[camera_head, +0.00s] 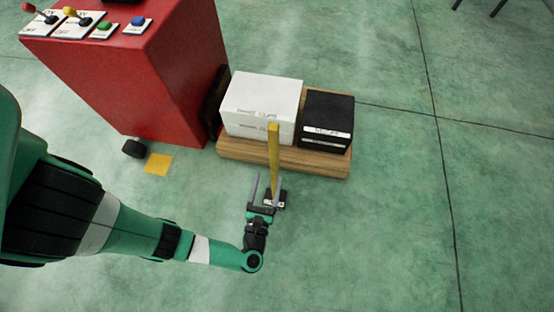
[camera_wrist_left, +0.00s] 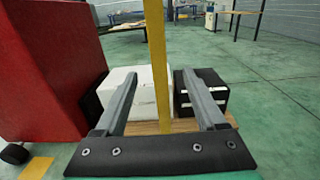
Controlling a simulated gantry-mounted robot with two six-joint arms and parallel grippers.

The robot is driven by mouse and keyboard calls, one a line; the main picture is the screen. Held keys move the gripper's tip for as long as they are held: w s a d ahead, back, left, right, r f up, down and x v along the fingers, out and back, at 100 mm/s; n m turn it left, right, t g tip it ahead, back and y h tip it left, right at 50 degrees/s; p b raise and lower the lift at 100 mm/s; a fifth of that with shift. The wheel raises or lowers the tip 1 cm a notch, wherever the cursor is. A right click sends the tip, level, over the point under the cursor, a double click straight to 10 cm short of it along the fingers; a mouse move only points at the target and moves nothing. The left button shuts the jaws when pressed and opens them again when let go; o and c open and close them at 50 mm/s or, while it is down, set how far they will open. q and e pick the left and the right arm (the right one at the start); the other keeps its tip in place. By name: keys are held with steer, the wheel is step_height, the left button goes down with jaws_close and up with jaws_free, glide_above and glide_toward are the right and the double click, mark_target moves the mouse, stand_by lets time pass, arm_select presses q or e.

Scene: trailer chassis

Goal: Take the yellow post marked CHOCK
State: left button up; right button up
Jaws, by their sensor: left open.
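The yellow post (camera_head: 273,150) stands upright on a small black base (camera_head: 280,199) with a white label, on the floor in front of the pallet. The label is too small to read. My left gripper (camera_head: 265,182) is open, low beside the post's lower part. The base is hidden in that view. My right gripper is not in view.
A wooden pallet (camera_head: 240,152) behind the post bears a white box (camera_head: 260,95) and a black box (camera_head: 327,115). A red console (camera_head: 150,75) with levers and buttons stands at left. A yellow square (camera_head: 158,163) lies on the floor. Floor at right is clear.

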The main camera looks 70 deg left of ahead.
mark_target(273, 153)
arm_select(q)
steer(key=b+x, duration=0.1)
steer(key=x, duration=0.5)
steer(key=shift+s, duration=0.1)
steer(key=shift+w+a+r, duration=0.15)
steer(key=shift+w+a, duration=0.1)
steer(key=shift+w, duration=0.05)
steer(key=x, duration=0.1)
steer(key=b+x, duration=0.1)
steer(key=x, duration=0.3)
steer(key=shift+s+a+r, duration=0.1)
steer(key=shift+a+r, duration=0.1)
steer(key=shift+r, duration=0.2)
steer(key=shift+d, duration=0.1)
steer(key=shift+c, duration=0.3)
jaws_close()
